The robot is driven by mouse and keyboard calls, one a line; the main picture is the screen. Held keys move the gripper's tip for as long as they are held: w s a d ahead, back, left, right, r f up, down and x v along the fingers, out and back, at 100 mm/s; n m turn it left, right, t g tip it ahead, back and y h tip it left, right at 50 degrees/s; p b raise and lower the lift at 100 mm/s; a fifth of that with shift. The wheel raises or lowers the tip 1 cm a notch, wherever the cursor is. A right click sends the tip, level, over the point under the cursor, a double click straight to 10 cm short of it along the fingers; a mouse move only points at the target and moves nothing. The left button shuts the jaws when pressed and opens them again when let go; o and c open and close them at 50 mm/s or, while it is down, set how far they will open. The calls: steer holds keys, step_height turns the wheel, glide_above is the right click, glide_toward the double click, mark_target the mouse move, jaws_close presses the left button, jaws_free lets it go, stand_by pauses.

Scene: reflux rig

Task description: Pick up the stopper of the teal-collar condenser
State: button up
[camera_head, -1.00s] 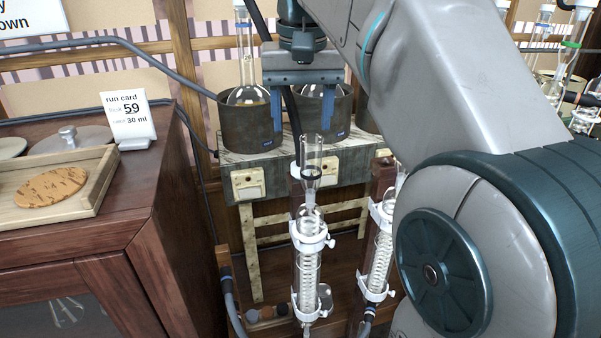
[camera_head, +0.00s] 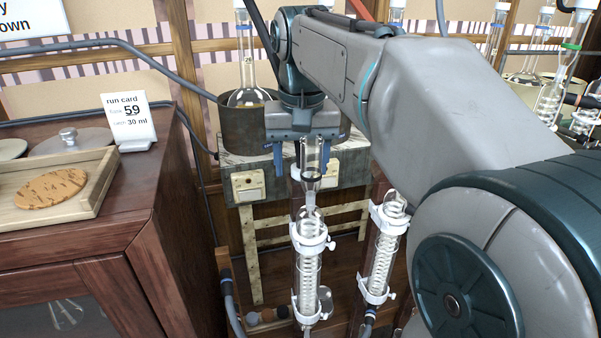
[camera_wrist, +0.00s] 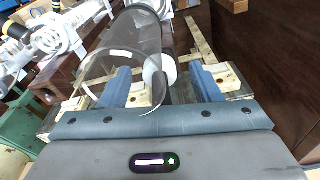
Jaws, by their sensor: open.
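A glass condenser (camera_head: 308,268) with an inner coil and white clamps stands upright in front of the bench. A clear, flared glass piece (camera_head: 312,152) with a dark band tops it; I cannot tell whether this is the stopper. No teal collar is readable on it. My gripper (camera_head: 301,164) points down, open and empty, with its blue fingers at the height of this glass top. In the wrist view, a large clear glass rim (camera_wrist: 125,55) shows at and between the open fingers of my gripper (camera_wrist: 162,72). Contact cannot be told.
A second clamped condenser (camera_head: 382,250) stands close on the right. Behind are a dark heating pot (camera_head: 236,120) holding a flask (camera_head: 248,85) and a pale bench (camera_head: 245,165). A wooden cabinet (camera_head: 150,235) with a tray (camera_head: 100,190) and run card (camera_head: 131,124) fills the left.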

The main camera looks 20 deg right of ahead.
steer(key=c, duration=1.1)
steer(key=shift+r, duration=0.1)
steer(key=shift+r, duration=0.55)
steer(key=r, duration=0.1)
steer(key=d+r, duration=0.1)
steer(key=r, duration=0.1)
steer(key=shift+w+r, duration=0.1)
steer(key=shift+r, duration=0.05)
steer(key=d+r, duration=0.2)
steer(key=d, duration=0.1)
steer(key=d+r, duration=0.2)
steer(key=d, duration=0.2)
steer(key=d+r, duration=0.2)
steer(key=d, duration=0.1)
steer(key=shift+w+d+r+p, duration=0.1)
steer(key=shift+d+r+p, duration=0.1)
steer(key=shift+d+p, duration=0.15)
